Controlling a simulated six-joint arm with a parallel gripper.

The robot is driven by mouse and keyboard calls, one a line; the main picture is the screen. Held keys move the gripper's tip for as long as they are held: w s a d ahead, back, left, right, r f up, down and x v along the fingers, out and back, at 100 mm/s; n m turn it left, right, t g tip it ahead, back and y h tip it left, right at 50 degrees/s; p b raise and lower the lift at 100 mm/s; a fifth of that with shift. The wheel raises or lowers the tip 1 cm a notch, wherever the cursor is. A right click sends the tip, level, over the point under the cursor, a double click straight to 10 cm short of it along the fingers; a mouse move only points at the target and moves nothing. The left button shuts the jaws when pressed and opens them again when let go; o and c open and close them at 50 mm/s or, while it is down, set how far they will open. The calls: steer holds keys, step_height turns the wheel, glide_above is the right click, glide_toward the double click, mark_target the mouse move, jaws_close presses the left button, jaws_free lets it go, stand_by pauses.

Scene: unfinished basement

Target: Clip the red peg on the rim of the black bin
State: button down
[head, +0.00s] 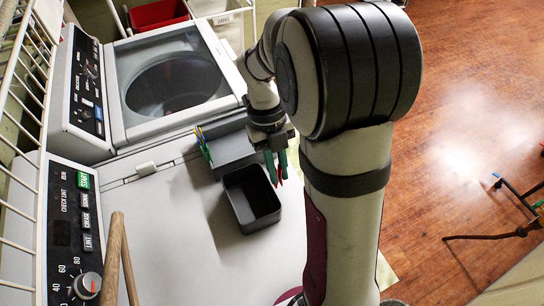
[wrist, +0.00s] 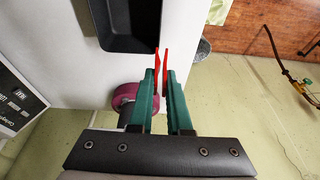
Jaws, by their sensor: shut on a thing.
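The black bin (head: 262,227) stands open and looks empty on the white machine top. In the wrist view, part of the bin (wrist: 122,46) shows at the top, left of the peg tips. My gripper (head: 275,167), with green fingers, hangs above the bin's upper right side. It is shut on the red peg (wrist: 157,72), also visible as small red tips in the head view (head: 279,181). The peg's two red prongs reach past my fingertips, with a narrow gap between them. They look apart from the rim, though the exact height is hard to tell.
A grey box (head: 233,153) sits just behind the bin, with several coloured pegs (head: 203,144) at its left side. A washer (head: 170,83) with a glass lid is behind. A wooden rail (head: 112,262) stands front left. The machine top (head: 200,258) is clear in front.

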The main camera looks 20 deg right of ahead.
steer(key=shift+f, duration=3.45)
steer(key=c, duration=0.8)
jaws_free()
